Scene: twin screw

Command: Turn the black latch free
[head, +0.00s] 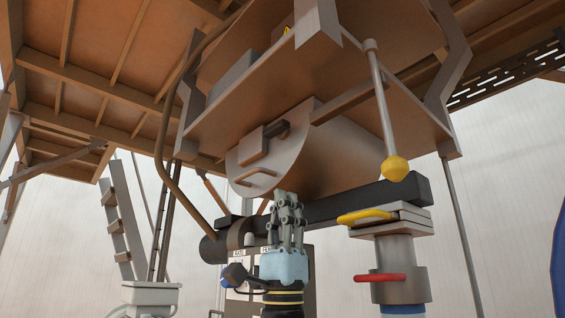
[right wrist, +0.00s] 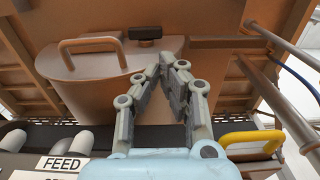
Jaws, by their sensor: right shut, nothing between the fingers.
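The black latch (head: 276,128) is a small dark block at the edge of a round grey hatch (head: 307,150) under the overhead machine. The latch also shows in the right wrist view (right wrist: 145,33), at the top right of the hatch, beside its loop handle (right wrist: 90,43). My right gripper (head: 287,197) points up below the hatch. Its fingers are shut and empty. In the right wrist view its fingertips (right wrist: 172,58) appear below and right of the latch, apart from it. My left gripper is not in view.
A yellow-handled valve (head: 365,217) and a red handle (head: 380,277) stand right of my right gripper. A rod with a yellow knob (head: 395,168) hangs above them. A dark horizontal pipe (head: 350,203) runs behind the gripper. A FEED label (right wrist: 62,164) shows at lower left.

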